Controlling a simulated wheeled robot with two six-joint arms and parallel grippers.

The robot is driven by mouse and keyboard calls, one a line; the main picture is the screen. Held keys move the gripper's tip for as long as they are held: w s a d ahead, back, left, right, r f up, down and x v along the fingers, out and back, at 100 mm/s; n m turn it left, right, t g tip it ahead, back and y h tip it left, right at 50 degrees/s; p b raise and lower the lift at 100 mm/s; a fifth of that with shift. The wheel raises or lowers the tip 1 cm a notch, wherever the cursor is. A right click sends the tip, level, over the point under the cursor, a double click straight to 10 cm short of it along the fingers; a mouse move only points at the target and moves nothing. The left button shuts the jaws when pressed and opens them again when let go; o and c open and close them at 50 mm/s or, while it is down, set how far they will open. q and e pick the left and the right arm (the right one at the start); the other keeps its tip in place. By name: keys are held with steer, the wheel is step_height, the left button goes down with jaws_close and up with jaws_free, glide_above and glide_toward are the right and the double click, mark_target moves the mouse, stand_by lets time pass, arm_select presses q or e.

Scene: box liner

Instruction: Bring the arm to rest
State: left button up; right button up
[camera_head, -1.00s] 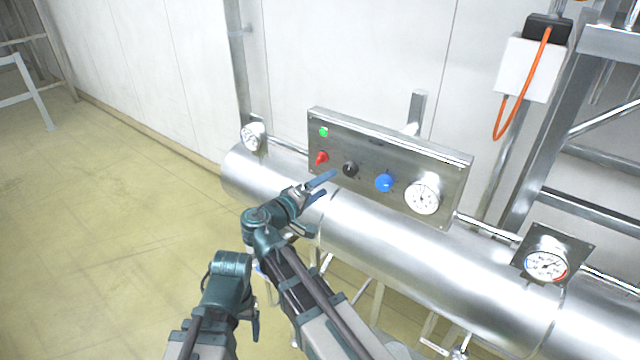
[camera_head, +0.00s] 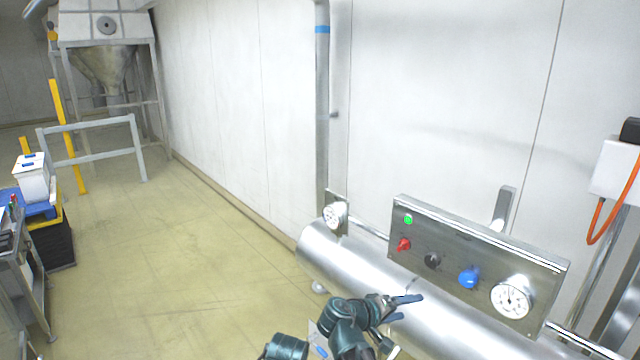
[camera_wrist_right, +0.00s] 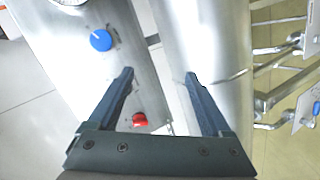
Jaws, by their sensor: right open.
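My right gripper (camera_head: 408,307) is open and empty, just below and in front of the steel control panel (camera_head: 455,245). In the right wrist view the two dark fingers (camera_wrist_right: 158,74) stand apart with nothing between them. Part of the panel and its red knob (camera_wrist_right: 140,120) show beyond and between the fingers, with the blue knob (camera_wrist_right: 101,40) to the left. Contact with the panel or the steel cylinder (camera_head: 350,268) is not visible. Another dark arm joint of mine shows at the bottom edge of the head view; my left gripper is not seen.
The panel carries a green light (camera_head: 408,219), a black knob (camera_head: 433,260) and a round gauge (camera_head: 511,300). Pipes run beside the cylinder in the wrist view. A cart with a white box (camera_head: 32,182) stands at far left. The floor (camera_head: 170,270) between is clear.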

steer(key=s+f+m+g+y, duration=0.1)
steer(key=s+f+g+y, duration=0.35)
steer(key=s+f, duration=0.4)
steer(key=s+a+f+n+y+b, duration=0.1)
steer(key=s+a+f+y+b, duration=0.1)
steer(key=a+f+b, duration=0.4)
steer(key=s+a+f+n+g+y+b, duration=0.1)
steer(key=s+a+f+b, duration=0.3)
steer(key=f+b, duration=0.4)
steer(key=s+a+f+n+g+y+b, duration=0.1)
steer(key=s+a+f+y+b, duration=0.2)
steer(key=a+f+b, duration=0.4)
step_height(320, 180, down, 6)
steer(key=shift+s+a+r+b, duration=0.15)
steer(key=shift+s+a+b, duration=0.2)
steer(key=shift+s, duration=0.15)
stand_by(3.5)
